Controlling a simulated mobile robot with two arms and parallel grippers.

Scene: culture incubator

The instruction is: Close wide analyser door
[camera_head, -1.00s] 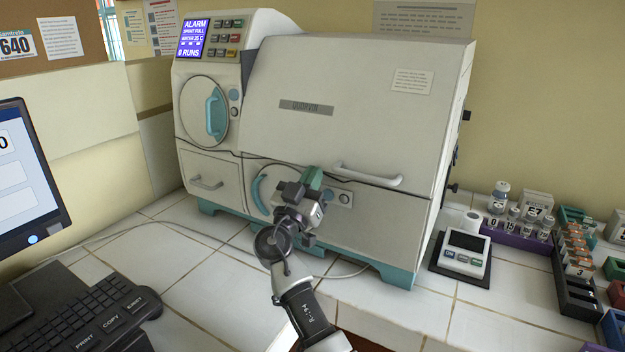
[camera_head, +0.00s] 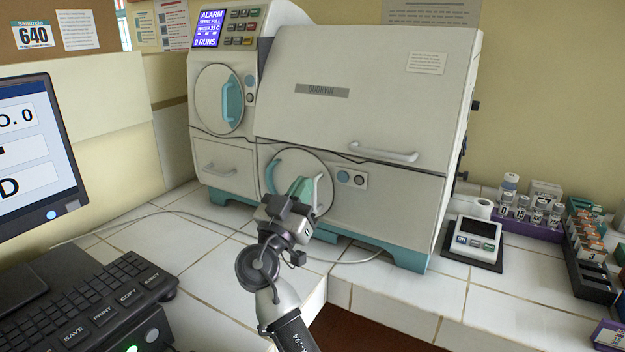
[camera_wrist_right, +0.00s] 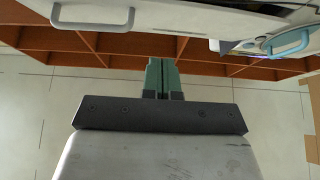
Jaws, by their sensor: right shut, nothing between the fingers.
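The analyser (camera_head: 400,212) is a big off-white machine with teal feet on a tiled bench. Its wide door (camera_head: 350,115) is the large upper front panel with a white bar handle (camera_head: 385,153) along its lower edge. The panel lies against the body, with a dark seam or cable line below it; I cannot tell if it is fully flush. My right gripper (camera_head: 302,188) is shut and empty, below and left of that handle, in front of the lower round door (camera_head: 318,165). Its green fingers (camera_wrist_right: 160,77) are together in the wrist view. My left gripper is not in view.
A monitor (camera_head: 35,150) and keyboard (camera_head: 85,305) stand at left. A small scale (camera_head: 472,240) and racks of vials (camera_head: 530,225) stand to the right of the analyser. A cable runs over the tiles. An upper round door (camera_head: 219,98) has a teal handle.

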